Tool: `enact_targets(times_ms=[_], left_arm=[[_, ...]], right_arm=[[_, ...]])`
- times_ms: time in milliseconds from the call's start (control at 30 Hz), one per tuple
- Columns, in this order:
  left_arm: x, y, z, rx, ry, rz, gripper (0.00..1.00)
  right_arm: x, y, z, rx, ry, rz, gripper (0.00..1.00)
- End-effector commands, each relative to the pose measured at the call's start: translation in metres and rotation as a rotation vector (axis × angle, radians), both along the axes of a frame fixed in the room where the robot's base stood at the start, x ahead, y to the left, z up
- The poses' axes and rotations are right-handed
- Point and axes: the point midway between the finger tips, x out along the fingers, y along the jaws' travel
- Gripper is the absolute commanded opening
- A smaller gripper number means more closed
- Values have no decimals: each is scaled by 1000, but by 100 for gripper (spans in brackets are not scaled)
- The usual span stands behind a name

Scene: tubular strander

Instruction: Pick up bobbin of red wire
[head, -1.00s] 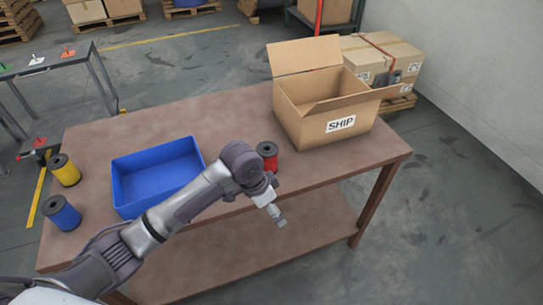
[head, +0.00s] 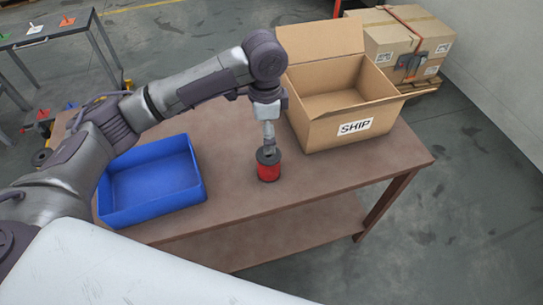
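The bobbin of red wire (head: 268,171) stands upright on the brown table, with black flanges and a dark hole in its top. My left gripper (head: 269,146) comes down from above and sits at the back of the bobbin's top. I cannot tell whether it touches the bobbin. The fingers show small and edge-on, so their opening is unclear. My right gripper is out of view.
An open cardboard box (head: 352,103) marked SHIP stands right of the bobbin. An empty-looking blue tray (head: 150,210) lies to the left under my arm. The brown table (head: 235,205) is clear between tray and bobbin. Strapped cartons (head: 432,45) stand behind the box.

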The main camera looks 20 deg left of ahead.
Motion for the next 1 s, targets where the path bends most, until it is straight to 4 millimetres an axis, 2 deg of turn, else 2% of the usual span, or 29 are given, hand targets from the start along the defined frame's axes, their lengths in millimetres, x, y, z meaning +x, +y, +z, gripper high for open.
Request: enact_targets(times_ms=[100,267,467,633,800,1000], left_arm=[[-1,0,-25,1,5,2,99],[0,0,-52,0,2,2,99],[0,-1,-65,-1,0,1,99],[3,-6,-87,-1,3,0,99],[3,-6,-110,0,1,1,99],[4,-6,-115,-1,-2,0,99]], right_arm=[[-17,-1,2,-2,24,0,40],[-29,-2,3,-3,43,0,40],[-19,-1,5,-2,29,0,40],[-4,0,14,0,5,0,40],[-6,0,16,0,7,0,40],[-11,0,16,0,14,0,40]])
